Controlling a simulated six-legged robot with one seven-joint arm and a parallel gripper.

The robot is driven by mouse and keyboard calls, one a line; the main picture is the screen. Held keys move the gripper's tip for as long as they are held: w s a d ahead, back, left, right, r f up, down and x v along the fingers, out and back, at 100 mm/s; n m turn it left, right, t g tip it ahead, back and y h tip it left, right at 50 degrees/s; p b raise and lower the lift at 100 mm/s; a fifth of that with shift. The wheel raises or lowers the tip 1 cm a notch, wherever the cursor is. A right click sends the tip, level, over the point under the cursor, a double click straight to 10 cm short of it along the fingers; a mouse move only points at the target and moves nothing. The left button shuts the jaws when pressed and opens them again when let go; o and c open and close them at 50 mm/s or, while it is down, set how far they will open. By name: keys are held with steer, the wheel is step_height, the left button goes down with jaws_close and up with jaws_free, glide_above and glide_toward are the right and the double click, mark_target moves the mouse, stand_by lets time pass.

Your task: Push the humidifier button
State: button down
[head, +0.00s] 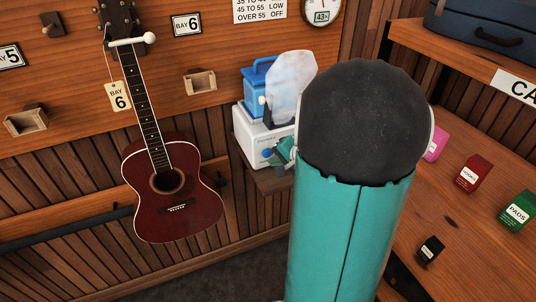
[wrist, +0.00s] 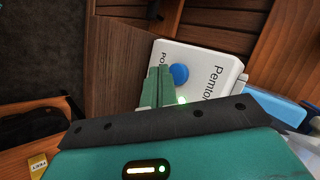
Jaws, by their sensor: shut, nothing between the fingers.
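The humidifier (head: 262,138) is a white box with a blue tank (head: 261,86) and a pale mist-like plume (head: 291,86) above it. It stands on a small wooden wall shelf (head: 268,181). In the wrist view its white front (wrist: 211,68) carries a round blue button (wrist: 179,75) and a green light (wrist: 182,99). My gripper (wrist: 160,70) is shut and empty, with its teal fingertips right beside the button; I cannot tell whether they touch it. In the head view my gripper (head: 284,152) is at the humidifier's front right, and my arm hides part of it.
A red ukulele-shaped guitar (head: 170,205) hangs on the wall at left. A wooden counter (head: 465,235) at right holds several small boxes, including a red one (head: 473,173) and a green one (head: 516,212). A blue case (head: 484,32) lies on the upper shelf.

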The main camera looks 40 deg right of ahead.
steer(key=shift+s+a, duration=0.25)
steer(key=shift+s, duration=0.7)
steer(key=shift+s+a, duration=0.3)
steer(key=shift+s, duration=0.65)
steer(key=shift+s+a, duration=0.25)
steer(key=shift+s, duration=0.7)
